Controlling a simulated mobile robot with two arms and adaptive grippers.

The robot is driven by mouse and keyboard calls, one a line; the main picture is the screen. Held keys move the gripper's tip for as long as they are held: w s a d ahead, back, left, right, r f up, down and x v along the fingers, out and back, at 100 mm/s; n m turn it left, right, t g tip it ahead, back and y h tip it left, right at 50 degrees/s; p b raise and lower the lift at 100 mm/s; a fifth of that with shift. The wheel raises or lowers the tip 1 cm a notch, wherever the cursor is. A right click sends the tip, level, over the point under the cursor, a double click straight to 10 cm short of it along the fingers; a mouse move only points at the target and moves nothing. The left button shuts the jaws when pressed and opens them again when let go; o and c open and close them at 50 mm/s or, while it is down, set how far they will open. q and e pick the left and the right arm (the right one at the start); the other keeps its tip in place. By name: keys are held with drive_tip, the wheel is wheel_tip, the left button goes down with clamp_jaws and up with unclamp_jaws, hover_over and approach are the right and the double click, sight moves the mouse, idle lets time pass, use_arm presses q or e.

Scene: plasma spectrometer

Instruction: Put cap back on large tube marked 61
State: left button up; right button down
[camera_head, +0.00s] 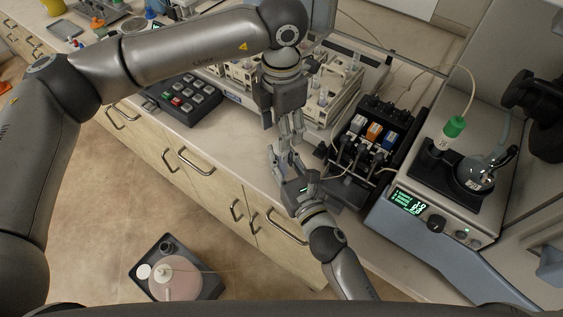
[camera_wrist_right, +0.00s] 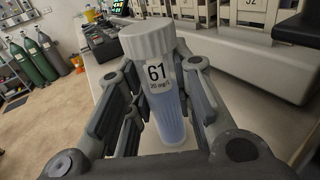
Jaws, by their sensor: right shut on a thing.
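The large tube marked 61 (camera_wrist_right: 166,105) stands upright between the fingers of my right gripper (camera_wrist_right: 160,118) in the right wrist view. It is clear with bluish liquid and a white label. A white ribbed cap (camera_wrist_right: 148,41) sits on its top; I cannot tell how tightly. In the head view my right gripper (camera_head: 279,158) is in front of the bench, shut on the tube, which is hard to make out there. My left gripper (camera_head: 291,135) points down close to it, just above in the picture. Its fingertips are too small to tell whether it is open.
Tube racks (camera_head: 333,92) stand on the bench behind the grippers. A pump with coloured blocks (camera_head: 374,132) is to the right, beside a spectrometer unit with a green display (camera_head: 408,202). A dark keypad (camera_head: 184,98) lies to the left. A waste tray (camera_head: 208,286) is on the floor.

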use_arm(q)
drive_tip(key=shift+f, duration=2.55)
drive_tip(key=c, duration=1.1)
drive_tip(key=o, duration=1.2)
wheel_tip(320, 180, up, 12)
drive_tip(key=shift+r, duration=0.1)
use_arm(e)
drive_tip(key=c, duration=1.2)
unclamp_jaws()
drive_tip(key=shift+o, duration=0.2)
